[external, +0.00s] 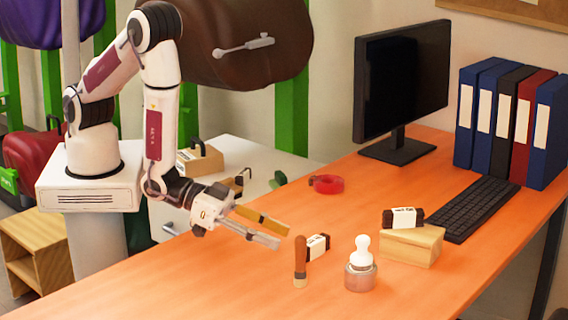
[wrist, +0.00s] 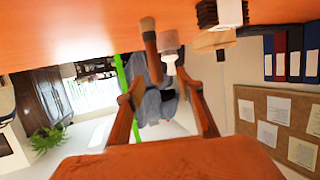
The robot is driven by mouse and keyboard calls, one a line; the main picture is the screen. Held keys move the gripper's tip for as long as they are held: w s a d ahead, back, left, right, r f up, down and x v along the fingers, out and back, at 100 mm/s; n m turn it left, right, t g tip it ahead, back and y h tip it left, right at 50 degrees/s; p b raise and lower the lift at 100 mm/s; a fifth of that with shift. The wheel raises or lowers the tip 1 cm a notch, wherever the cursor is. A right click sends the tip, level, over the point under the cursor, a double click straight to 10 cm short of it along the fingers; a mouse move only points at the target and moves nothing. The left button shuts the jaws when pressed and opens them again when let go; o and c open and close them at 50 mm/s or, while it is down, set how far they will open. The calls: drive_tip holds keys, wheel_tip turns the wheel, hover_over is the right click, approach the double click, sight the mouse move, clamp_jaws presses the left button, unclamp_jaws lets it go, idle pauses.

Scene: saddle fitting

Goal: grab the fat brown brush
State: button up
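The fat brown brush (external: 300,258) stands upright on the orange desk, with a brown handle above a pale lower end. In the wrist view the brush (wrist: 151,44) hangs from the top of the inverted picture, ahead of the fingers and between their lines. My gripper (external: 282,238) is above the desk, just left of the brush handle and apart from it. The wrist view shows my gripper (wrist: 161,92) with its two fingers spread and nothing between them.
A white-knobbed jar (external: 361,275) stands right of the brush. A black-and-white block (external: 318,246) lies close behind it. A wooden block (external: 410,246) carries a similar black-and-white block. A red tape roll (external: 327,184), keyboard (external: 470,210) and monitor (external: 400,85) are farther back. The desk's front left is clear.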

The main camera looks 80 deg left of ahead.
sight(300, 270)
drive_tip(key=shift+s+d+f, duration=0.2)
drive_tip(key=shift+s+f, duration=0.05)
idle(0.3)
drive_tip(key=shift+x, duration=1.35)
drive_tip(key=shift+f, duration=0.1)
drive_tip(key=shift+w+d+f, duration=0.35)
drive_tip(key=shift+w+f, duration=0.15)
drive_tip(key=shift+w, duration=0.15)
drive_tip(key=shift+w+d+f, duration=0.3)
drive_tip(key=shift+w+f, duration=0.2)
drive_tip(key=shift+w, duration=0.15)
drive_tip(key=shift+x, duration=0.85)
clamp_jaws()
